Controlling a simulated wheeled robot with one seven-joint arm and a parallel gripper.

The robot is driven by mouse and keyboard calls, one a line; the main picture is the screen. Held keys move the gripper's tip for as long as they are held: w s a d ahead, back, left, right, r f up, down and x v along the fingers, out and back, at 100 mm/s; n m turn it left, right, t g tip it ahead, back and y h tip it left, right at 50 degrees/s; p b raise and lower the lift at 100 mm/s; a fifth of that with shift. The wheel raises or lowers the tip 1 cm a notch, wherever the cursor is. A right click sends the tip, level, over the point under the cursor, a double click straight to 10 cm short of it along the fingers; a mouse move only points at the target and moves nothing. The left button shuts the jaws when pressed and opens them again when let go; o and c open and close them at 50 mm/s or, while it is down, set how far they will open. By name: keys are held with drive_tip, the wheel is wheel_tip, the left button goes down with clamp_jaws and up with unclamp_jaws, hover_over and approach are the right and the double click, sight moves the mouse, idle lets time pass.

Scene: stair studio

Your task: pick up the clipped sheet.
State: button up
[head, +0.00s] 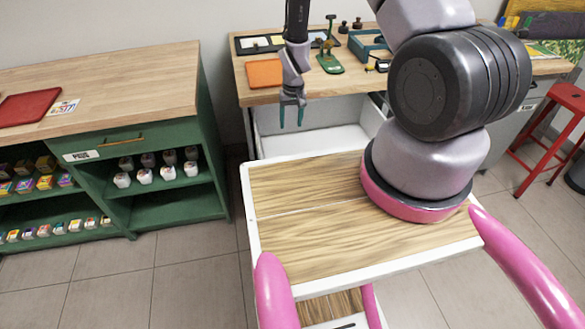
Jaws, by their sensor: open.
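No sheet with a clear clip on it can be made out. A small white sheet with red and dark print (65,107) lies on the left wooden counter beside a red board (28,104). A flat orange piece (265,73) lies on the rear bench; I cannot tell whether it is a sheet. My gripper (291,125) has teal fingers, points down and is open with nothing between the fingers. In the picture it is just right of and below the orange piece, over the bench's front edge and a white open drawer.
The rear wooden bench (303,92) carries a dark tray (284,42), a green tool (331,64) and a teal box (367,46). An open white drawer (315,140) is below it. A green shelf unit (165,208) stands left, a red stool (549,135) right.

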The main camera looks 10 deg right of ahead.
drive_tip(key=shift+n+g, duration=0.3)
drive_tip(key=shift+g, duration=0.1)
drive_tip(key=s+f, duration=0.1)
drive_tip(key=f, duration=0.4)
drive_tip(key=s+f, duration=0.2)
drive_tip(key=f, duration=0.3)
drive_tip(key=s+f, duration=0.2)
drive_tip(key=f, duration=0.3)
drive_tip(key=shift+d+f, duration=0.2)
drive_tip(key=shift+f, duration=0.2)
drive_tip(key=shift+w+d+f, duration=0.1)
drive_tip(key=shift+w+f, duration=0.1)
drive_tip(key=shift+f, duration=0.8)
drive_tip(key=shift+w+d+f, duration=0.1)
drive_tip(key=shift+w+f, duration=0.1)
drive_tip(key=shift+f, duration=0.75)
drive_tip(key=shift+w+f, duration=0.2)
drive_tip(key=shift+f, duration=0.8)
clamp_jaws()
